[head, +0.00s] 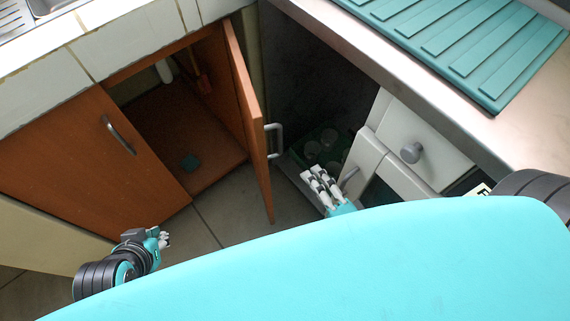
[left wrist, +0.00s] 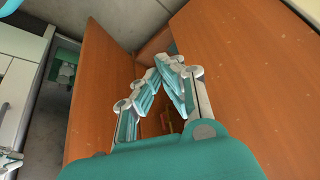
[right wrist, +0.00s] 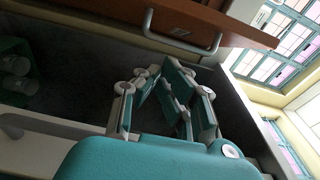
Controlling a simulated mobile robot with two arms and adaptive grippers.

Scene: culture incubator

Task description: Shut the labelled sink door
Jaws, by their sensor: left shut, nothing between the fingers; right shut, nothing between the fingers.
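The sink cabinet's right door (head: 250,120) stands open, seen nearly edge-on, swung out into the room. Its pale handle (head: 274,140) is on the side facing right. The right wrist view shows this door's handle (right wrist: 150,28) and a small dark label (right wrist: 180,32) near it. My right gripper (head: 318,180) is shut and empty, to the right of the door and apart from it; its fingers (right wrist: 172,85) show below the handle. My left gripper (head: 163,238) is shut and empty, in front of the closed left door (head: 75,150); its fingers show between both doors (left wrist: 165,75).
The open cabinet (head: 165,125) shows a pipe and a small green item on its floor. At right are white drawers (head: 420,150), a green tray with glassware (head: 320,145) in a dark recess, and a steel counter edge (head: 400,70). Tiled floor (head: 220,220) lies in front.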

